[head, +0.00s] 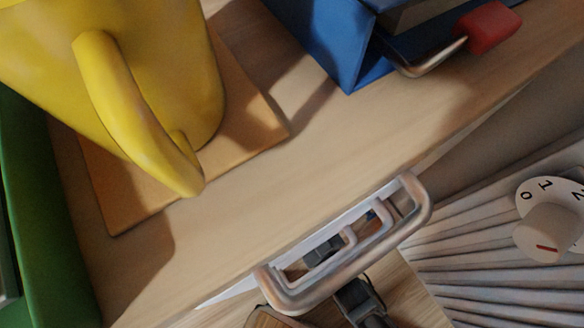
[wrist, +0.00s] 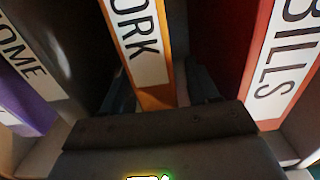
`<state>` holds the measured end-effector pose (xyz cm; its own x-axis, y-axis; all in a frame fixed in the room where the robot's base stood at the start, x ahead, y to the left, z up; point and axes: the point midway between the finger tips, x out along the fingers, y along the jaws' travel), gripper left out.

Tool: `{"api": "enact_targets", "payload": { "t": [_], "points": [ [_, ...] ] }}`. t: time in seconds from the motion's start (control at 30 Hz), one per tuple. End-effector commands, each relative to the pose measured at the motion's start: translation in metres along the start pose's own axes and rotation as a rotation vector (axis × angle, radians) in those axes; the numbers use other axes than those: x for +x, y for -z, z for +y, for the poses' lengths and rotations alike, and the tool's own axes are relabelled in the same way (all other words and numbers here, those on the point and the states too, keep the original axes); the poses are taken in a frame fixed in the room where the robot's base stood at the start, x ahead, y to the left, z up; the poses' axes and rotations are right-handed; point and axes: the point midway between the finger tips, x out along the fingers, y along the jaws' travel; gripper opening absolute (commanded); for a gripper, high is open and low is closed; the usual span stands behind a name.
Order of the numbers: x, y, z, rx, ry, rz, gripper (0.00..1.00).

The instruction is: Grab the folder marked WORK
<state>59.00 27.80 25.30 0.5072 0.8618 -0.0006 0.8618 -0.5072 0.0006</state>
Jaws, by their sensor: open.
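In the wrist view, the WORK folder (wrist: 141,45) stands upright in the middle. It has an orange spine and a white label on which only "ORK" shows; its top is cut off. My gripper (wrist: 163,92) is open, with its dark fingers on either side of the lower orange spine. I cannot tell whether they touch it. The gripper's dark body hides the foot of the folder. The folder does not show clearly in the head view.
A BILLS folder (wrist: 285,60) stands close on the right, and a purple folder (wrist: 22,108) with a label ending "OME" on the left. The head view shows a yellow mug (head: 160,60) on a wooden coaster (head: 110,200), a metal handle (head: 345,245) and a dial (head: 550,230).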

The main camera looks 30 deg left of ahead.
Motion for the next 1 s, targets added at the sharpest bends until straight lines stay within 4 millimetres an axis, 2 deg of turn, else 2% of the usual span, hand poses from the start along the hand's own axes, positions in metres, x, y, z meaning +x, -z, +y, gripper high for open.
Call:
{"api": "enact_targets", "payload": {
  "t": [0.1, 0.37, 1.0],
  "points": [
    [0.0108, -0.0007, -0.0010, 0.000, 0.001, 0.001, 0.60],
    [0.0125, 0.0002, -0.0003, 0.000, 0.000, 0.000, 0.60],
    [0.0121, 0.0000, -0.0002, 0.000, 0.000, -0.001, 0.00]
  ]
}}
